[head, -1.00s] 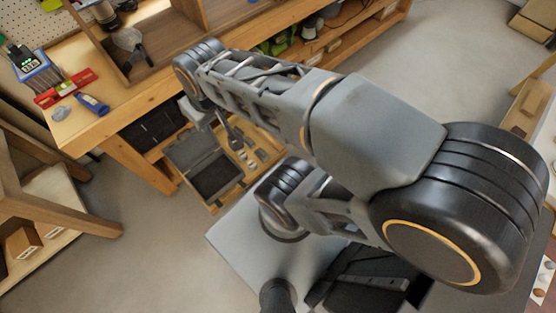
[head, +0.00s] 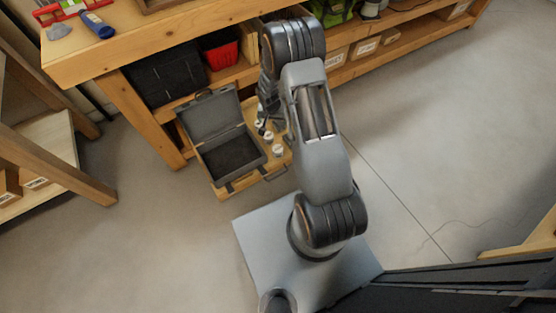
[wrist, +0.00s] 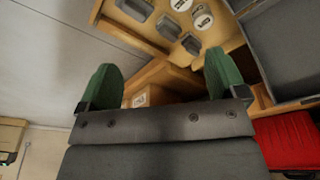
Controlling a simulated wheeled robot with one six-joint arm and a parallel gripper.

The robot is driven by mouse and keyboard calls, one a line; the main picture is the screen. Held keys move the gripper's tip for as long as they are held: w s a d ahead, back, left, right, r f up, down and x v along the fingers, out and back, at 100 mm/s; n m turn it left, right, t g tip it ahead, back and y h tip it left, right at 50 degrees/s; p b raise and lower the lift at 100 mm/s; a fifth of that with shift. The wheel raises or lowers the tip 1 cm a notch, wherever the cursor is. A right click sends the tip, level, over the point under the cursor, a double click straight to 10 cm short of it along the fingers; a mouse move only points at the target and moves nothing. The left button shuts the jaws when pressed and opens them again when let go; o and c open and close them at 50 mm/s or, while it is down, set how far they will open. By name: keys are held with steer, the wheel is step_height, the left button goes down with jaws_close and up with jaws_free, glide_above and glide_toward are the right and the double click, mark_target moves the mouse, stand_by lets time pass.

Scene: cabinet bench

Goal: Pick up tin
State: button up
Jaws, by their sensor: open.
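Small round tins with white tops stand on the wooden pull-out board (head: 222,192); one white-topped tin (head: 278,150) shows in the head view beside the open case. In the wrist view a white-topped tin (wrist: 202,18) with a dark mark is near the top, with another (wrist: 181,4) cut by the edge. I cannot tell which tin is meant. My gripper (wrist: 163,79) is open, its two green fingertips wide apart with nothing between them. The tins lie beyond the fingertips in the picture. In the head view my arm hides most of the gripper.
An open grey case (head: 228,155) stands on the board, left of the tins. Several dark grey pieces (wrist: 167,27) lie near the tins. A red bin (head: 220,48) and black case (head: 167,77) sit on the shelf below the bench top.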

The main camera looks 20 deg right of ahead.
mark_target(278, 149)
steer(key=shift+m, duration=0.6)
steer(key=f+b, duration=0.2)
steer(key=f, duration=0.5)
steer(key=d+f+b, duration=0.1)
steer(key=f+b, duration=0.1)
steer(key=f, duration=0.5)
steer(key=f+b, duration=0.1)
steer(key=f, duration=0.6)
steer(key=shift+s+d+f+b, duration=0.15)
steer(key=shift+s+f+b, duration=0.05)
steer(key=shift+f+b, duration=0.2)
steer(key=shift+w+d+f+b, duration=0.15)
steer(key=shift+f+b, duration=0.35)
steer(key=shift+f, duration=0.6)
steer(key=shift+w+d+f+b, duration=0.2)
steer(key=shift+f+b, duration=0.35)
steer(key=shift+f, duration=0.55)
steer(key=shift+w+d+f+b, duration=0.15)
steer(key=shift+f+b, duration=0.35)
steer(key=shift+f, duration=0.6)
steer(key=shift+r, duration=0.1)
steer(key=c, duration=1.1)
steer(key=shift+r, duration=0.1)
